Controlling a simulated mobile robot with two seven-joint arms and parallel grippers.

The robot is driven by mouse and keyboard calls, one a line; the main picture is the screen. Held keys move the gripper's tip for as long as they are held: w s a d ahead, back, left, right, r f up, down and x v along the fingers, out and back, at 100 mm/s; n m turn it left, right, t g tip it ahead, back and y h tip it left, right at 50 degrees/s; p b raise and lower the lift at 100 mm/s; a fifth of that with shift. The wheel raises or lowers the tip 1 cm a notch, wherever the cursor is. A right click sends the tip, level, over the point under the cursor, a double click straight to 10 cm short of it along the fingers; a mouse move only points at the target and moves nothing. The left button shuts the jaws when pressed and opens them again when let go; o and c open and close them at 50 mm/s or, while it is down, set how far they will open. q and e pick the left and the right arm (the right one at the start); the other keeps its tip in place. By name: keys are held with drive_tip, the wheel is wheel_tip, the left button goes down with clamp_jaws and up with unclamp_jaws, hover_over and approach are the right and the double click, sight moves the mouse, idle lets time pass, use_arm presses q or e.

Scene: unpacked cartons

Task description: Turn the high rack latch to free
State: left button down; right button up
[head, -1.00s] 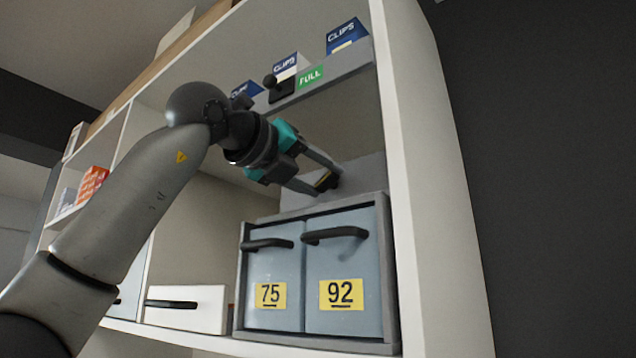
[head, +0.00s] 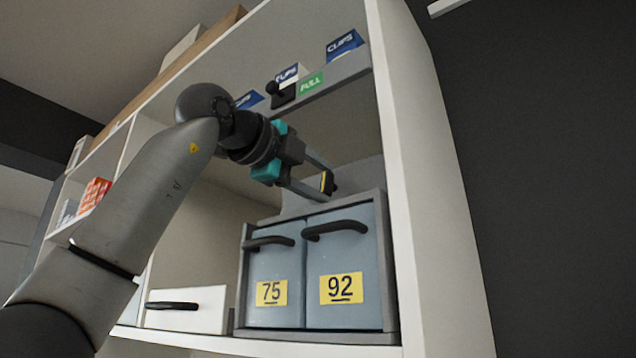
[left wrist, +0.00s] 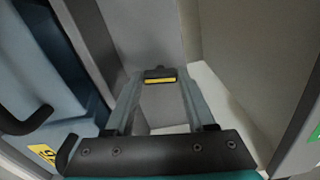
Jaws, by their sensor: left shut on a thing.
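A small black latch piece with a yellow stripe (head: 327,183) is just above the grey rack (head: 383,265) that holds two blue-grey bins. My left gripper (head: 322,180) reaches in from the left, its two fingers on either side of this piece and shut on it. In the left wrist view the black and yellow piece (left wrist: 160,76) sits between the fingertips, in front of a grey panel. Its stripe looks nearly upright in the head view. How it is mounted behind is hidden. My right gripper is in neither view.
The bins are marked 75 (head: 271,293) and 92 (head: 341,289) and have black handles. Above, a shelf edge carries a black knob (head: 283,94), a green FULL label (head: 311,83) and blue CLIPS boxes (head: 344,44). A white upright (head: 415,180) stands close on the right.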

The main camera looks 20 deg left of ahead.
use_arm(q)
drive_tip(key=shift+n, duration=0.9)
drive_tip(key=shift+c, duration=1.2)
unclamp_jaws()
drive_tip(key=b+v, duration=0.4)
drive_tip(key=v, duration=1.1)
drive_tip(key=shift+s, duration=0.15)
drive_tip(key=shift+a, duration=0.1)
